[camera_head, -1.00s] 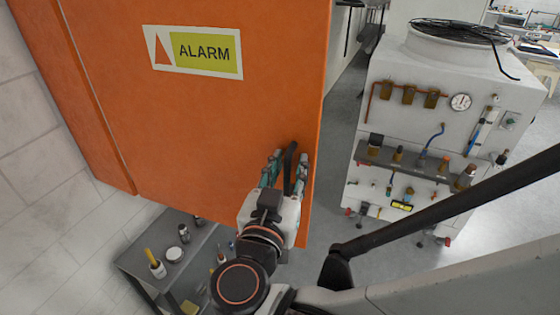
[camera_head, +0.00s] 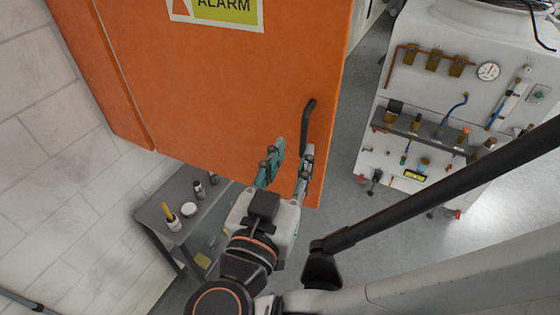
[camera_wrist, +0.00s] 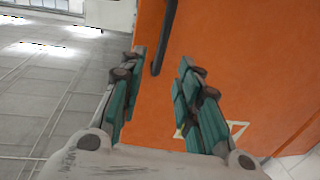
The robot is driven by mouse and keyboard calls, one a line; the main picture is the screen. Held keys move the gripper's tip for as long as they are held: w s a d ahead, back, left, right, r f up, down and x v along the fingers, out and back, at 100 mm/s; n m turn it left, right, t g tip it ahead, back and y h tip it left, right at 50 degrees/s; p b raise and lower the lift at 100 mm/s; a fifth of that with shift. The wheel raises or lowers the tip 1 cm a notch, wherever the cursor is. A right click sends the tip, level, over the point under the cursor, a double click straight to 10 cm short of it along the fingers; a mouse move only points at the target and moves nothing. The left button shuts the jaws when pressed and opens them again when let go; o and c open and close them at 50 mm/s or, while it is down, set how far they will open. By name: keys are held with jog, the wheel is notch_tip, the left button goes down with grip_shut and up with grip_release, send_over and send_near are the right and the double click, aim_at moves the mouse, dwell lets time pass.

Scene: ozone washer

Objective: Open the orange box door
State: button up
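The orange box door (camera_head: 215,85) fills the upper left of the head view, with an alarm label (camera_head: 222,12) at its top. A black bar handle (camera_head: 306,128) stands near its right edge and also shows in the wrist view (camera_wrist: 163,40). My gripper (camera_head: 292,148) is open and empty, with its teal-padded fingers just below the handle's lower end. In the wrist view my gripper (camera_wrist: 160,68) has its fingers spread on either side of the handle's line, with a gap between them. I cannot tell whether the left finger touches the door.
A white machine (camera_head: 450,90) with gauges and valves stands to the right. A grey shelf (camera_head: 205,215) with small bottles is below the box. A tiled wall (camera_head: 50,160) is on the left. Grey floor lies open between the box and the machine.

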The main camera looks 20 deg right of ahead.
jog(key=shift+v, duration=1.45)
